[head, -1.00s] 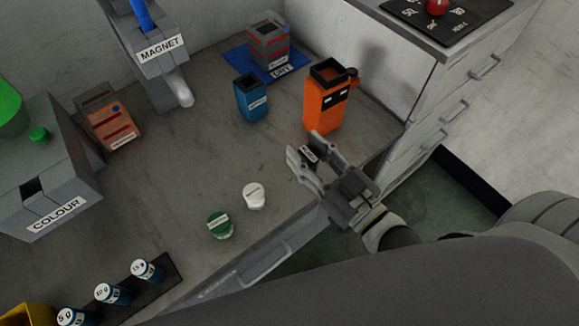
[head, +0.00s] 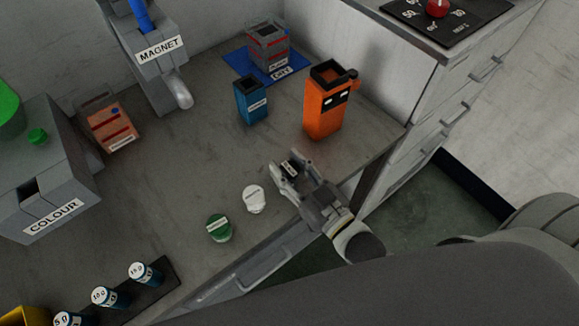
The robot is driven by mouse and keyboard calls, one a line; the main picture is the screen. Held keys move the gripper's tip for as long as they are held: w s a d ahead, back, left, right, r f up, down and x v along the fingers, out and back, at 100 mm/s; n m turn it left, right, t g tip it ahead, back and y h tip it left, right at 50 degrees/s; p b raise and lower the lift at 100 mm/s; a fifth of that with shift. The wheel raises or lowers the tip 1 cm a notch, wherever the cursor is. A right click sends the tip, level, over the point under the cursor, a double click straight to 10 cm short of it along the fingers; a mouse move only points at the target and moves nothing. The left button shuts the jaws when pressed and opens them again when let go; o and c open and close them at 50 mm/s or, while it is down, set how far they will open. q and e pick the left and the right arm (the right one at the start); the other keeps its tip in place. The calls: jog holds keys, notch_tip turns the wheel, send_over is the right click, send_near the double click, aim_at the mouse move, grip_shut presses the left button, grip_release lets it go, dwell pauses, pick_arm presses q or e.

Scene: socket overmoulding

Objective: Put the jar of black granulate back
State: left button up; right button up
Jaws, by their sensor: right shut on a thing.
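The black jar (head: 290,168) with a small white label sits between the fingers of my right gripper (head: 287,172). The gripper is shut on it, near the front edge of the grey bench, and the fingers hide part of the jar. I cannot tell whether the jar touches the bench top. A white jar (head: 254,199) and a green-lidded jar (head: 219,228) stand to the left of and nearer than the gripper, roughly in line with it. My left gripper is not in view.
An orange container (head: 325,112) stands behind the gripper, with a blue container (head: 251,103) to its left. A grey container stands on a blue mat (head: 240,57) at the back. Labelled weights stand on a dark strip (head: 168,276) at front left. The bench middle is clear.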

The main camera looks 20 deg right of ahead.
jog(key=shift+f, duration=0.15)
jog(key=o, duration=1)
jog(key=b+v, duration=0.1)
jog(key=v, duration=1.1)
